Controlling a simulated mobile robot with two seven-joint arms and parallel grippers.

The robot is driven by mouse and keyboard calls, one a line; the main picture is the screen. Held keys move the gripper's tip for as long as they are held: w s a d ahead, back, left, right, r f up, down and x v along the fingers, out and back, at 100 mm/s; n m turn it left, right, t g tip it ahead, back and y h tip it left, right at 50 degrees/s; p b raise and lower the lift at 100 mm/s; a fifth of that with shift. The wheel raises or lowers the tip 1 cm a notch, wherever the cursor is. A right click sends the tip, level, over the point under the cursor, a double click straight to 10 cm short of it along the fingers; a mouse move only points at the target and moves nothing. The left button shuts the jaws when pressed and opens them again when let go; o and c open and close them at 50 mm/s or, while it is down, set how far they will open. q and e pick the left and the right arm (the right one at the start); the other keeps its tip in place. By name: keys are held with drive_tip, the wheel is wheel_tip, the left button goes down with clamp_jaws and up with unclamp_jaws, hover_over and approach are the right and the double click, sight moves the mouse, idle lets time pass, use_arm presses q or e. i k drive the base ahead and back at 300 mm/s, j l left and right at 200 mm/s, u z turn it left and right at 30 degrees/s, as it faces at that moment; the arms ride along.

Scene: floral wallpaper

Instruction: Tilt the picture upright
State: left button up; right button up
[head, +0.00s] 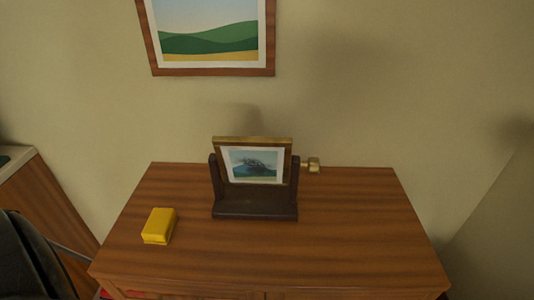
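A small framed picture (252,163) with a gold-brown frame shows a dark tree over blue and green. It sits between the two posts of a dark stand (255,211) at the back middle of the wooden table. The frame's top edge looks wider than its lower part, and it seems to lean within the stand; the exact angle is hard to tell. A small brass-coloured knob (314,164) sticks out to the right of the stand, at the table's back edge. Neither gripper shows in the head view.
A yellow block (159,226) lies on the wooden table (350,235), left of the stand. The table's right half is clear. A larger landscape picture (208,68) hangs on the wall above. A wooden cabinet (45,215) stands at the left.

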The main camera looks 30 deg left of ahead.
sight(243, 161)
drive_tip(key=u, duration=0.35)
drive_tip(key=j+u, duration=0.15)
drive_tip(key=u, duration=0.2)
drive_tip(key=j+u, duration=0.1)
drive_tip(key=u, duration=0.25)
drive_tip(key=i+l+u, duration=0.25)
drive_tip(key=l, duration=0.55)
drive_tip(key=l+u, duration=0.25)
drive_tip(key=l, duration=0.5)
drive_tip(key=j+z, duration=0.1)
drive_tip(key=j, duration=0.25)
drive_tip(key=k+j+z, duration=0.15)
drive_tip(key=j, duration=0.2)
drive_tip(key=i+l, duration=0.1)
drive_tip(key=l, duration=0.25)
drive_tip(key=i+l, duration=0.15)
drive_tip(key=l, duration=0.15)
